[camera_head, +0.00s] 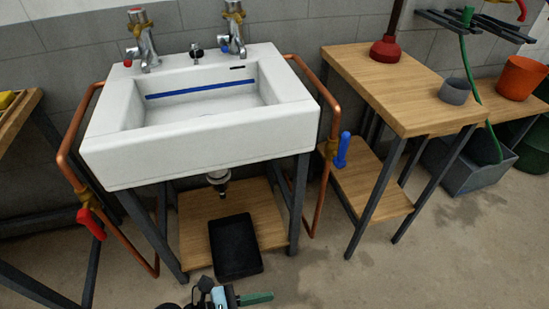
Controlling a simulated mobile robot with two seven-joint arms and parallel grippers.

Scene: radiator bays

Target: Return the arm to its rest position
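At the bottom edge, left of centre, a dark jointed part with a pale blue section and a green bar pointing right shows. It appears to be my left gripper (255,298), cut off by the frame. I cannot tell whether its fingers are open or shut, and I see nothing clearly held in it. It is in front of the black tray (236,247) under the sink, and a gap shows between them. My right gripper and arm are not in view.
A white sink (200,150) stands on a dark frame with copper pipes, a red valve handle (91,223) and a blue one (342,150). A wooden table (400,90) with a plunger (386,48) is at right. Floor at lower right is clear.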

